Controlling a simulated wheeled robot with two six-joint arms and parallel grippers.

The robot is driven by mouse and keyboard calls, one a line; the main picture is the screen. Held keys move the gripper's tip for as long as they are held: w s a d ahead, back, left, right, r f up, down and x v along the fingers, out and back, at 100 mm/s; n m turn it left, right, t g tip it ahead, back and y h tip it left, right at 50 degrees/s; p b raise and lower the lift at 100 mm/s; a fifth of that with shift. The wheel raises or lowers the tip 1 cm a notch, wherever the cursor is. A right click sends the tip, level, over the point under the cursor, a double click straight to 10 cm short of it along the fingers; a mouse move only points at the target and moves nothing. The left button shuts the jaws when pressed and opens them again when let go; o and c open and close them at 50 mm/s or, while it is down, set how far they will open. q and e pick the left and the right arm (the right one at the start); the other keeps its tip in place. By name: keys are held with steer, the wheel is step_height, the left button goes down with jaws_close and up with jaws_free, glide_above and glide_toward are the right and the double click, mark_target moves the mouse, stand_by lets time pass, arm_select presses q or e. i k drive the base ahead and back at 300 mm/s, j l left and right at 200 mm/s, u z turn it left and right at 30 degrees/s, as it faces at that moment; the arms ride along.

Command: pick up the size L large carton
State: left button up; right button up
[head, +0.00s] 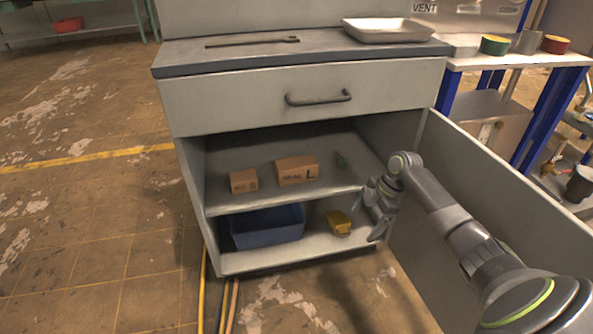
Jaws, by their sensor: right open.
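The size L carton (297,171) is a brown box marked "L". It stands on the upper shelf of the open cabinet, near the middle. A smaller brown carton (243,181) stands to its left on the same shelf. My right gripper (371,213) is open and empty at the right side of the cabinet opening, to the right of the L carton and apart from it. Its fingers point downward, in front of the shelf's right end. My left gripper is not in view.
The cabinet door (480,185) stands open on the right, beside my right arm. The lower shelf holds a blue bin (267,229) and a yellow object (339,223). A closed drawer (300,97) is above the opening.

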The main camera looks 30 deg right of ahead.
mark_target(301, 168)
steer(key=i+l, duration=0.2)
steer(key=i, duration=0.3)
steer(key=i+l, duration=0.15)
steer(key=i, duration=0.3)
